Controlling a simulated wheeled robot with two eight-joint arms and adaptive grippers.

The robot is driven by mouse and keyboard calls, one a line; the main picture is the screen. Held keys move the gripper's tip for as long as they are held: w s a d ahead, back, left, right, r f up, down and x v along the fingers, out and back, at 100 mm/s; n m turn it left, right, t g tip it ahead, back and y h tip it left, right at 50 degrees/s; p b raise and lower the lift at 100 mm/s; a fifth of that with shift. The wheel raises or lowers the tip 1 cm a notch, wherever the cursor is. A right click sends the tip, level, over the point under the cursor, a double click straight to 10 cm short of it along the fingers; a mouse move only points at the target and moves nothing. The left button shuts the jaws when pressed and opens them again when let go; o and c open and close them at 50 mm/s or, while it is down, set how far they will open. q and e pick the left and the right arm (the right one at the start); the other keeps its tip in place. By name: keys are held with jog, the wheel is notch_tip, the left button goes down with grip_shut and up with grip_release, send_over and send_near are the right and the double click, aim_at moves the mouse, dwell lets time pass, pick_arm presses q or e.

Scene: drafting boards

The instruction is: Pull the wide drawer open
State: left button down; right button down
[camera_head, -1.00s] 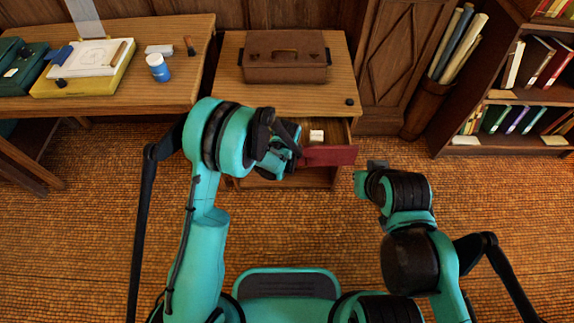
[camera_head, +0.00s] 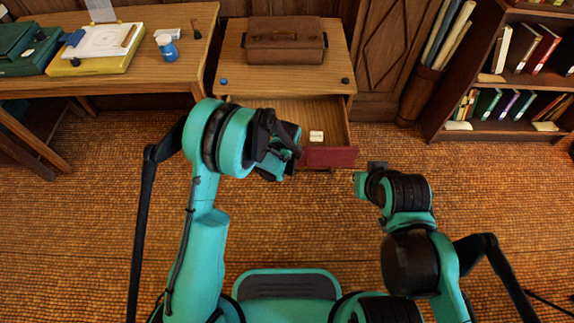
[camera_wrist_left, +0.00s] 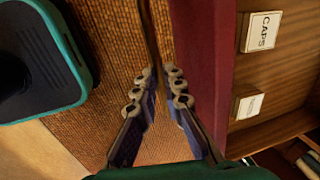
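The wide drawer has a dark red front (camera_head: 330,157) and stands well out of the wooden cabinet (camera_head: 285,88); its inside shows. In the left wrist view the red front (camera_wrist_left: 208,60) runs down the middle, with the drawer's inside to its right. My left gripper (camera_head: 284,162) is at the left part of the drawer front. In the left wrist view its fingers (camera_wrist_left: 161,92) are closed about a thin brownish handle bar (camera_wrist_left: 152,35) in front of the red face. My right gripper (camera_head: 376,167) is apart, right of the drawer front; its fingers are too small to read.
Small white labelled blocks, one marked CAPS (camera_wrist_left: 262,31), sit in the drawer. A brown case (camera_head: 285,40) rests on the cabinet top. A desk (camera_head: 120,75) stands left, a bookshelf (camera_head: 500,135) right. The floor (camera_head: 330,225) before the drawer is clear.

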pick_arm(q)
jog(key=c, duration=1.6)
grip_release()
notch_tip(320, 180, up, 12)
jog(key=s, duration=0.2)
jog(key=shift+s+f, duration=0.1)
jog(key=s+a+r+n+t, duration=0.1)
jog(key=s+a+r+n, duration=0.3)
jog(key=a+r, duration=0.15)
jog(key=s+a+r+n+t, duration=0.1)
jog(key=s+a+r+n, duration=0.35)
jog(key=r, duration=0.25)
jog(key=s+a+r+n+t, duration=0.2)
jog(key=s+a+n+t, duration=0.1)
jog(key=s+a+n, duration=0.5)
jog(key=shift+s+r+n, duration=0.4)
jog(key=shift+s+n, duration=0.35)
